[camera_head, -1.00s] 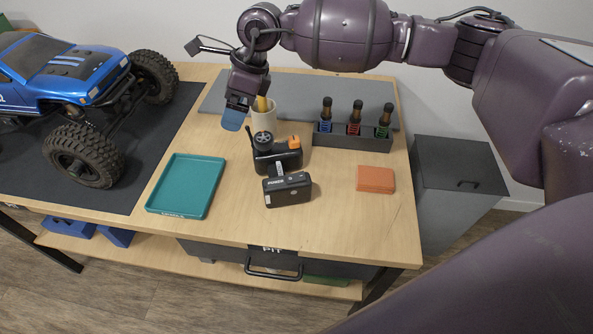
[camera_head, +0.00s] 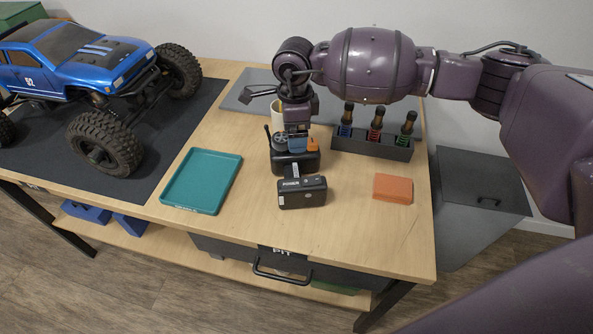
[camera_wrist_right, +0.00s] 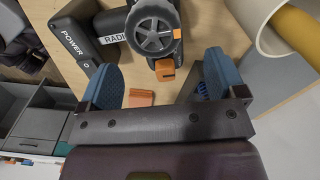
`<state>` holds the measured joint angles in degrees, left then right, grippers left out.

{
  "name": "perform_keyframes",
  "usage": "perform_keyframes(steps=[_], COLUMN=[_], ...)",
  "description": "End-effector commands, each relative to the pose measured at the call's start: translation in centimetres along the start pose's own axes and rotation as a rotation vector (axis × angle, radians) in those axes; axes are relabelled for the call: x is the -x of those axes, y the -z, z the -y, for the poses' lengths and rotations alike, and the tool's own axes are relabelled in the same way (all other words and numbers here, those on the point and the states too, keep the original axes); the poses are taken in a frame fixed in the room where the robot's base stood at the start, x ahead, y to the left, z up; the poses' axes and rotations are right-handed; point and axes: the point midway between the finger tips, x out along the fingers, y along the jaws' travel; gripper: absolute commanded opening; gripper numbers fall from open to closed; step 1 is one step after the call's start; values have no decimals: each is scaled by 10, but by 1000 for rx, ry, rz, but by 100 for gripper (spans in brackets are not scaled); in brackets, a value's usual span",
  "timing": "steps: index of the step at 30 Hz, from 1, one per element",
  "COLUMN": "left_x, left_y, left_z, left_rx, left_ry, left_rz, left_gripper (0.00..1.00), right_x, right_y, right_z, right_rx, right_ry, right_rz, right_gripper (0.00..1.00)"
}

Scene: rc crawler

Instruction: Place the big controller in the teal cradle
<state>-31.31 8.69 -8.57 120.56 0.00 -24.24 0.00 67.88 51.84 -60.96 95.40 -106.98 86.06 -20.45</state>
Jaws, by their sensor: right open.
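The big controller (camera_head: 297,164) is black with a steering wheel, orange part and thin antenna. It stands upright near the middle of the table. The wrist view shows its grey wheel (camera_wrist_right: 154,28) and orange tab (camera_wrist_right: 165,70). The teal cradle (camera_head: 203,181), a shallow tray, lies empty to its left. My right gripper (camera_head: 297,143) points down over the controller, partly hiding its top. In the wrist view its blue fingers (camera_wrist_right: 160,68) are apart, with the controller ahead and between them; contact cannot be told. My left gripper is not in view.
A black POWER box (camera_head: 302,193) stands just in front of the controller. An orange box (camera_head: 393,188) lies right. A bottle rack (camera_head: 372,144) and a cream cup (camera_head: 277,115) stand behind. A blue truck (camera_head: 90,65) sits on the dark mat at left.

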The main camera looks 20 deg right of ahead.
Motion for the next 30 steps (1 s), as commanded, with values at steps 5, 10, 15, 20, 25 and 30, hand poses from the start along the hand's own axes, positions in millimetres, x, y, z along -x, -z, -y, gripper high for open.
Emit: perform_keyframes(steps=[5,10,15,20,25,30], left_x=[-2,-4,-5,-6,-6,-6], left_y=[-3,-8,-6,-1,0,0], left_z=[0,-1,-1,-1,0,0], left_rx=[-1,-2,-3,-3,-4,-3], left_ry=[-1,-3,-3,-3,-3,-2], left_rz=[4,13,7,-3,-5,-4], left_gripper=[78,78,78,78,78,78], right_x=[-17,-41,-51,-49,-49,-49], right_y=[0,0,0,0,0,0], right_z=[0,0,0,0,0,0], right_rx=[1,0,-1,0,0,0], right_ry=[-2,-4,-1,1,1,1], right_rz=[-1,0,0,0,1,1], right_gripper=[89,89,89,89,65,39])
